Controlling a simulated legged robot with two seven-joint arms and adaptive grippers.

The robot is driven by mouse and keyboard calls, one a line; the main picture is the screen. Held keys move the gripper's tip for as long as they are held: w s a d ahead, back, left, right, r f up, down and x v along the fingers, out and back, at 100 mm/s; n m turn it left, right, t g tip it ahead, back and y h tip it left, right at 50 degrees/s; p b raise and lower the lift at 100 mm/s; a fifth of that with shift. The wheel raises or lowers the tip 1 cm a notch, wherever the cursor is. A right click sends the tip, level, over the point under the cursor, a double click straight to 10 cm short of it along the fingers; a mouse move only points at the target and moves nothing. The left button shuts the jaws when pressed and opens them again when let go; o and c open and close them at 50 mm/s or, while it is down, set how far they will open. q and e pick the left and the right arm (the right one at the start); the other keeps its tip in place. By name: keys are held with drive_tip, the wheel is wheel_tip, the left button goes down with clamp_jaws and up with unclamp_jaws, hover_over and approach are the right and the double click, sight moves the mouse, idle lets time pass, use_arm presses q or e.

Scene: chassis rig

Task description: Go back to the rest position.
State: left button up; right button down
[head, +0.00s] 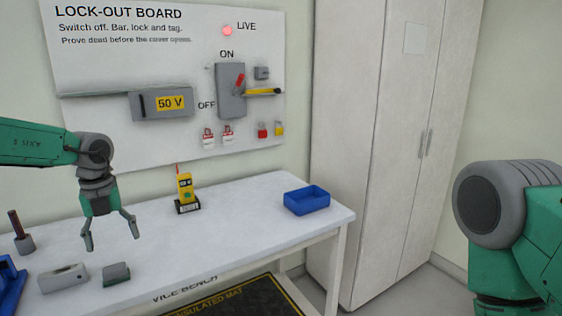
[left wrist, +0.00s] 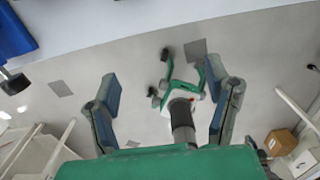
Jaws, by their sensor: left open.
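My left gripper (head: 111,238) hangs above the left part of the white bench (head: 255,215), its fingers spread and pointing down. Nothing is between the fingers, and it looks clear of the things below. In the left wrist view the two fingers (left wrist: 160,105) stand wide apart. Between and beyond them that view shows the floor and a green and grey machine part. My right arm (head: 510,235) shows at the right edge of the head view, but its gripper is out of the picture.
The lock-out board (head: 90,95) stands behind the bench with its red lamp (head: 227,31) lit. A tall cabinet (head: 375,140) is right.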

use_arm(q)
drive_tip(key=s+d+f+m+t+y+b, duration=0.15)
drive_tip(key=s+f+m, duration=0.25)
drive_tip(key=f+m, duration=0.4)
drive_tip(key=s+f+m+t+y+b, duration=0.1)
drive_tip(key=s+f+m+t+y, duration=0.2)
drive_tip(key=f+m, duration=0.5)
drive_tip(key=s+d+f+m+y+b, duration=0.1)
drive_tip(key=s+f+m+y, duration=0.1)
drive_tip(key=s+f+m, duration=0.55)
drive_tip(key=s+d+f+m+g+h, duration=0.1)
drive_tip(key=s+d+f+m+h, duration=0.1)
drive_tip(key=s+m, duration=0.4)
drive_tip(key=s+d+f+m+g+h+b, duration=0.1)
drive_tip(key=s+d+f+m+h, duration=0.1)
drive_tip(key=s+m, duration=0.5)
drive_tip(key=s+d+f+m+g+h, duration=0.2)
drive_tip(key=s+f+m, duration=0.3)
drive_tip(key=s, duration=0.7)
drive_tip(key=shift+s+d+m, duration=0.25)
drive_tip(key=shift+d+m, duration=0.45)
drive_tip(key=shift+m, duration=0.05)
use_arm(e)
drive_tip(key=f, duration=0.5)
drive_tip(key=shift+s, duration=0.25)
use_arm(q)
drive_tip(key=shift+w+f, duration=0.1)
